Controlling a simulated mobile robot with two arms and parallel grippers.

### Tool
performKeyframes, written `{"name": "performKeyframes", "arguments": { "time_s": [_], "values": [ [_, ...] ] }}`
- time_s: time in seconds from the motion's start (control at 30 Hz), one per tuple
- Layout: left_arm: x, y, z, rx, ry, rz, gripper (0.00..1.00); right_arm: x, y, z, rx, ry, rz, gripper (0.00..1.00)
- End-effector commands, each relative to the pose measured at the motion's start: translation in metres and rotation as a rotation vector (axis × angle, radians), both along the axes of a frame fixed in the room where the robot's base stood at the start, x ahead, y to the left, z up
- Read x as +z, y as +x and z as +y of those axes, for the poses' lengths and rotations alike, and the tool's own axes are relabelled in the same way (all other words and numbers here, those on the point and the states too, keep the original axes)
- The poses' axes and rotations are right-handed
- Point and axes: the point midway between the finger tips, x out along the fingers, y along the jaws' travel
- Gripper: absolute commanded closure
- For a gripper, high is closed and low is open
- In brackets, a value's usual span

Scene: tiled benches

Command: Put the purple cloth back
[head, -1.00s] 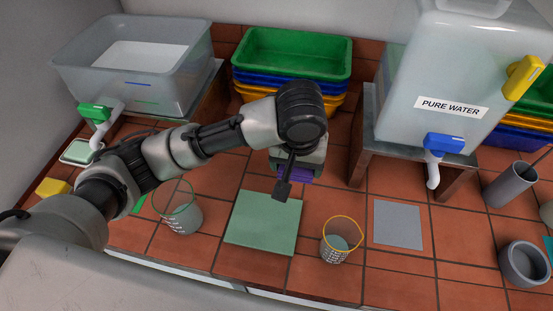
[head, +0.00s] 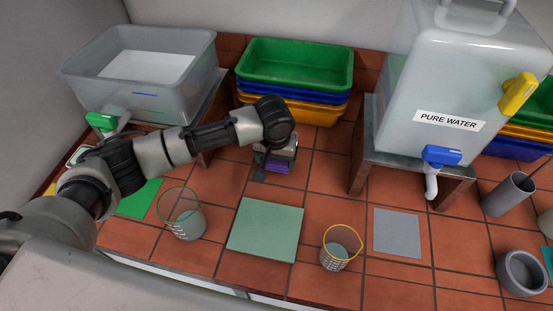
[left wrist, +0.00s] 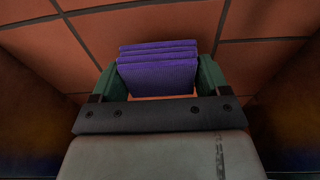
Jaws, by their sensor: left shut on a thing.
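The purple cloth (head: 277,166) is a small folded stack of layers. My left gripper (head: 275,160) is shut on it, in front of the stacked trays at the back of the bench. In the left wrist view the folded purple cloth (left wrist: 158,68) sits between the two green fingers of the left gripper (left wrist: 156,80), with brown-red tiles beyond it. I cannot tell from these views whether the cloth touches the tiles. My right gripper is not in view.
Stacked green, blue and yellow trays (head: 295,65) stand behind the gripper. A pale green mat (head: 265,229), a green-rimmed beaker (head: 184,216) and a yellow-rimmed beaker (head: 340,250) lie nearer. A pure water tank (head: 455,85) stands right on a stand; a clear tub (head: 140,75) stands left.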

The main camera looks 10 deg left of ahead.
Motion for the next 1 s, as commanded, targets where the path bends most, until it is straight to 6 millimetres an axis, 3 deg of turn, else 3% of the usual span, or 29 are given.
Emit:
{"name": "performKeyframes", "arguments": {
  "time_s": [0.13,0.6,0.63,0.77,1.0],
  "values": [
    [-0.01,-0.001,0.0,0.0,0.0,0.003,0.43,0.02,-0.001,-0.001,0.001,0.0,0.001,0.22],
    [-0.022,-0.001,0.0,0.0,0.0,0.001,0.43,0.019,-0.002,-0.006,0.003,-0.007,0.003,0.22],
    [-0.022,-0.001,0.0,0.0,0.0,0.001,0.21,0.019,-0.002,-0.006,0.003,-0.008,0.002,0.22],
    [-0.022,-0.001,0.0,-0.001,0.0,0.0,0.01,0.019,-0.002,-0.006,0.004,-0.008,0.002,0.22],
    [-0.022,-0.001,0.0,-0.001,0.0,0.0,0.0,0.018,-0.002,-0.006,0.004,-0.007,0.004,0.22]
  ]
}}
